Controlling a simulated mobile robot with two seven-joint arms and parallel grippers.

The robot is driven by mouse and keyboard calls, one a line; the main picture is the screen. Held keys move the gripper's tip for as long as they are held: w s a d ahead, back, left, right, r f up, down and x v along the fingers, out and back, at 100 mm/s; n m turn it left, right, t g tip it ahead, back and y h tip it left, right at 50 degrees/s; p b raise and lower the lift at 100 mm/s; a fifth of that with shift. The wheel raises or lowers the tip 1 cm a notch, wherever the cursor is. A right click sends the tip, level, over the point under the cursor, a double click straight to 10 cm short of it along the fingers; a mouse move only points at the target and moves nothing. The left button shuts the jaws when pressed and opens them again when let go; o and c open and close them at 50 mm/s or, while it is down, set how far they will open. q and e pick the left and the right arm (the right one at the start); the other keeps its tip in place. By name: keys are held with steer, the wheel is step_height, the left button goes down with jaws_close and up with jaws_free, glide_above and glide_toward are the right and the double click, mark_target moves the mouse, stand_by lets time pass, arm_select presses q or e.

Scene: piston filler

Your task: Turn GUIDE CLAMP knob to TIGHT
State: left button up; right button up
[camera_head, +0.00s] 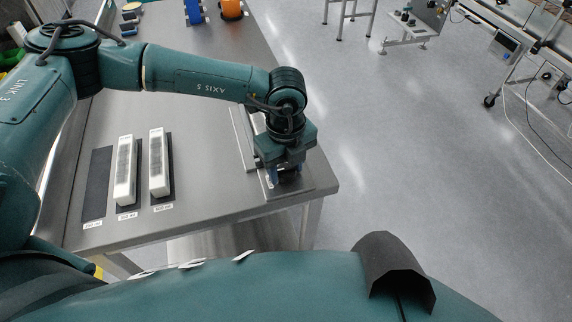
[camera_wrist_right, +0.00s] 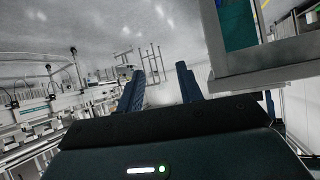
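My left gripper (camera_head: 284,174) points down over a metal plate (camera_head: 312,182) at the near right corner of the steel table. The gripper body hides most of its fingers and what lies below them, so I cannot tell whether they are open or touching anything. No GUIDE CLAMP knob or TIGHT mark can be made out in either view. My right gripper (camera_wrist_right: 160,84) shows in the right wrist view, with its two blue fingers apart and nothing between them.
On the table (camera_head: 205,190), two white bars (camera_head: 125,172) (camera_head: 160,163) lie on dark labelled pads, beside an empty dark pad (camera_head: 97,185). Blue (camera_head: 194,12) and orange (camera_head: 232,9) items stand at the far end. In the right wrist view a grey-framed panel (camera_wrist_right: 262,62) stands at right.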

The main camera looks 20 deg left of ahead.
arm_select(q)
steer(key=c, duration=0.7)
